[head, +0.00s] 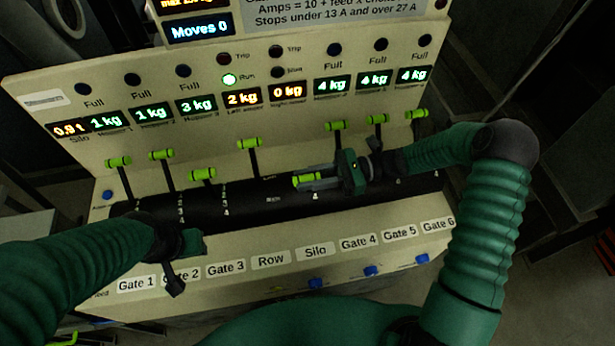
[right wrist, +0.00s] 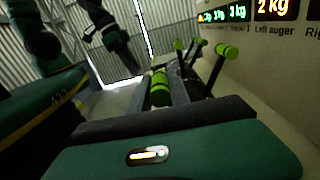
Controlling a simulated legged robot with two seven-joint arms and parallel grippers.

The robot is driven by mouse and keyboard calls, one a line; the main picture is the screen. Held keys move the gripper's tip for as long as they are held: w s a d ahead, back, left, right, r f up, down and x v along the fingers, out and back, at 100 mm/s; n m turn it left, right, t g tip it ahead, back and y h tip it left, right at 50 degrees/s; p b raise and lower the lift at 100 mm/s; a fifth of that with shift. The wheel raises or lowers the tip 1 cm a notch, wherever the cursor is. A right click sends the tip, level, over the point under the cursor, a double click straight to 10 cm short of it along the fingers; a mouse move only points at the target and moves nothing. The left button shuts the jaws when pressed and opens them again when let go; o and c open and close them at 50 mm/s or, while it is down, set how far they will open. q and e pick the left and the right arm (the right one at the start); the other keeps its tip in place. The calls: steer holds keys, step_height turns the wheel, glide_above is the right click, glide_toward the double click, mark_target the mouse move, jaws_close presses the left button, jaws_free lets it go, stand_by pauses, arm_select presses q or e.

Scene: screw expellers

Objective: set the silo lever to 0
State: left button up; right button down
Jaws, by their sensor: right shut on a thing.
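The silo lever's bright green handle (head: 307,180) sits low on the dark curved quadrant of the panel, in line with the "Silo" label (head: 315,251) and just above a "4" mark. It is lower than the handles on both sides. My right gripper (head: 318,180) comes from the right and is shut on this handle. In the right wrist view the green handle (right wrist: 160,88) lies between the dark fingers. My left gripper (head: 182,262) hangs over the Gate 2 label at the panel's front; its jaw opening is unclear. The lever's shaft is mostly hidden.
The row lever (head: 250,144) stands just left, the Gate 4 lever (head: 335,126) just right behind my gripper. Gate levers 1 to 3 (head: 202,174) stand further left. The silo display (head: 70,129) reads about 0.9 t. The moves display (head: 198,29) reads 0.

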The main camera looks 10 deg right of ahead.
steer(key=shift+w+r, duration=0.1)
steer(key=shift+w, duration=0.15)
steer(key=w+m, duration=0.1)
steer(key=w+m+p, duration=0.1)
steer(key=w, duration=0.1)
steer(key=shift+r+p, duration=0.3)
steer(key=shift+r, duration=0.1)
steer(key=w+m+b, duration=0.2)
steer(key=w, duration=0.4)
steer(key=shift+f, duration=0.3)
steer(key=c, duration=1.2)
jaws_free()
steer(key=shift+c, duration=0.2)
steer(key=shift+r, duration=0.1)
